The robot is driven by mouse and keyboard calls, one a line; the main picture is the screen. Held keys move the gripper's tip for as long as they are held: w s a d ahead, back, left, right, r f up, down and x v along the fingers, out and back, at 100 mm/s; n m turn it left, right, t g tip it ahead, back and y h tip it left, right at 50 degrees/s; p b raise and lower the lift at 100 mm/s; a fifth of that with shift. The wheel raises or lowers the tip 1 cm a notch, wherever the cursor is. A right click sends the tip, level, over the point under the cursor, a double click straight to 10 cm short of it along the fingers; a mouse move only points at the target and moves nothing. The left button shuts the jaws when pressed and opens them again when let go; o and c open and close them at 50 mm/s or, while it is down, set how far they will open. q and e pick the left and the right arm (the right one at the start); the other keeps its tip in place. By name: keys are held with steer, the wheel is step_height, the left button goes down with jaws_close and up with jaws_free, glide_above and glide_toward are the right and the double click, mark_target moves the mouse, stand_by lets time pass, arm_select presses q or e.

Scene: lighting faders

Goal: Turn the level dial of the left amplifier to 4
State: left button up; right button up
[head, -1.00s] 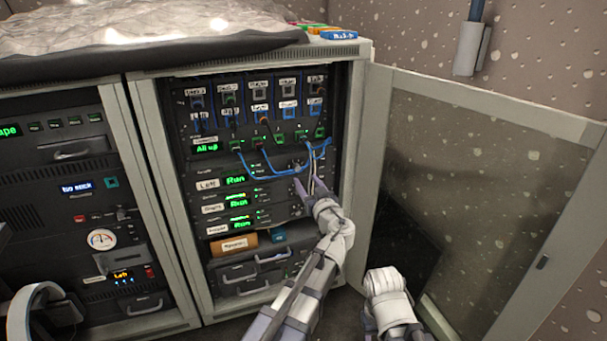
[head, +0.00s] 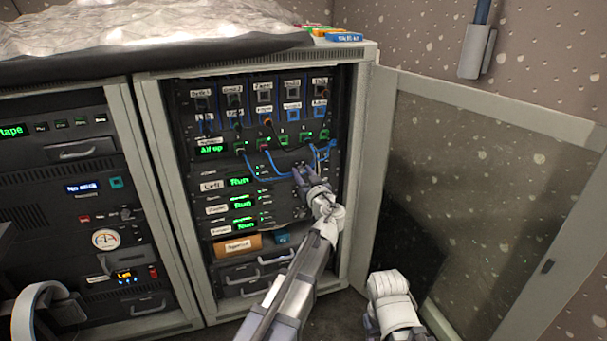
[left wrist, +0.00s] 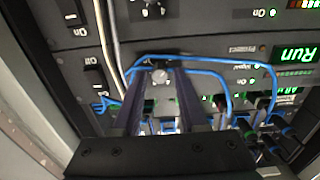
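The left amplifier (head: 211,185) is the unit labelled "Left" with a green "Run" display (head: 239,181), high in the right-hand rack. My left gripper (head: 301,172) is at the right part of this panel. In the wrist view its fingers (left wrist: 162,88) stand apart, one on each side of the dial; contact is not clear. The dial's scale and setting are not readable. My right gripper is not in view.
Blue cables (left wrist: 200,66) loop close around the fingers and dial. Another amplifier's knob (left wrist: 150,8) is nearby. The patch panel (head: 210,149) is above the amplifier. The rack's glazed door (head: 470,190) stands open at right. A left rack (head: 60,215) adjoins.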

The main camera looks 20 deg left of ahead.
arm_select(q)
jaws_close()
stand_by(0.5)
steer(key=m, duration=0.8)
steer(key=shift+m, duration=0.4)
steer(key=m, duration=0.6)
steer(key=shift+d+f, duration=0.1)
steer(key=m, duration=0.6)
steer(key=shift+m, duration=0.4)
